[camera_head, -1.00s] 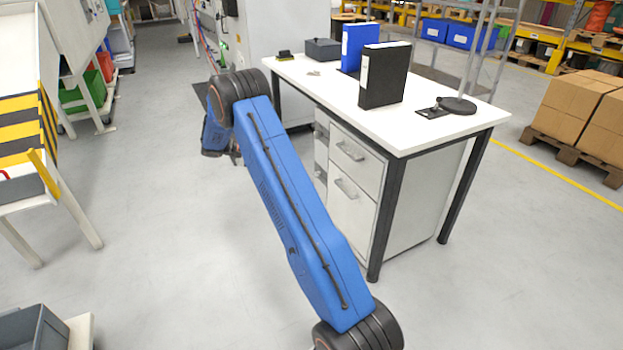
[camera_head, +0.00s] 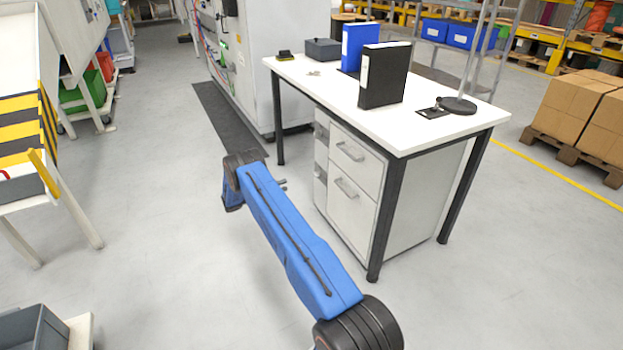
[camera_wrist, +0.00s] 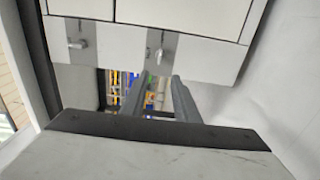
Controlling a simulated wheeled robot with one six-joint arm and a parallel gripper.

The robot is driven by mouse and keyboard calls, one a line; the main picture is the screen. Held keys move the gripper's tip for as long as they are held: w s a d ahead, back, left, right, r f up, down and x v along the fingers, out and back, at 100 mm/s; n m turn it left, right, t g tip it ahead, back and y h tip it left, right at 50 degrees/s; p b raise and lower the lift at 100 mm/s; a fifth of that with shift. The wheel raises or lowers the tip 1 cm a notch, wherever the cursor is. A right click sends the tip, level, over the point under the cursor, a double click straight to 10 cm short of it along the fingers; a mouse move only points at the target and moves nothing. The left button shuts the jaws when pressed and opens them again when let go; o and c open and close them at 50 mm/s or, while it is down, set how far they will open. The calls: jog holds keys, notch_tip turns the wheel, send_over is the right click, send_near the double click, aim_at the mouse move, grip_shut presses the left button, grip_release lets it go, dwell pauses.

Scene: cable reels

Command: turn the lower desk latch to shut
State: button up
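The drawer cabinet (camera_head: 348,215) under the desk has two grey latch plates on its left edge. The wrist view looks at them turned sideways, with the floor seemingly to the right. The lower latch (camera_wrist: 157,53) appears to be the right one there, a small metal lever on a grey strip. The upper latch (camera_wrist: 77,43) is to its left. My gripper (camera_wrist: 160,80) is open and empty, its two dark fingers apart just short of the lower latch. In the head view my gripper (camera_head: 282,184) shows only as small fingertips beyond my blue arm, left of the cabinet.
The white desk (camera_head: 320,85) holds a black binder (camera_head: 385,75), a blue binder (camera_head: 358,46), a grey box (camera_head: 322,48) and a lamp base (camera_head: 457,105). Dark desk legs (camera_head: 387,205) stand beside the cabinet.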

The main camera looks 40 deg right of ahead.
aim_at(317, 175)
jog(key=x, duration=1.7)
jog(key=shift+d, duration=0.2)
grip_shut()
